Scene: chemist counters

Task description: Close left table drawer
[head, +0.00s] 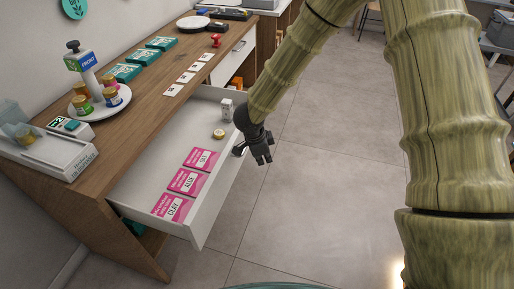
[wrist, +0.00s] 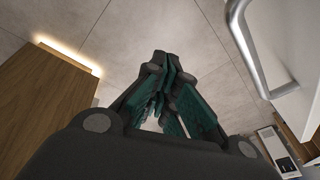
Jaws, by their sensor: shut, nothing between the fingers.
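The table drawer (head: 153,173) is white and pulled far out from under the wooden table (head: 145,98) in the head view. Several pink packets (head: 186,181), a small round tin (head: 218,133) and a small white box (head: 227,108) lie in it. My gripper (head: 262,159) is outside the drawer, by its front panel near the far end, pointing down. It is shut and empty. Whether it touches the panel or the handle is unclear. In the wrist view my fingers (wrist: 165,95) point at the floor, and a metal handle (wrist: 247,50) on a white front shows at upper right.
A second white drawer front (head: 232,57) sits farther along the table. The grey tiled floor (head: 320,190) right of the drawer is clear.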

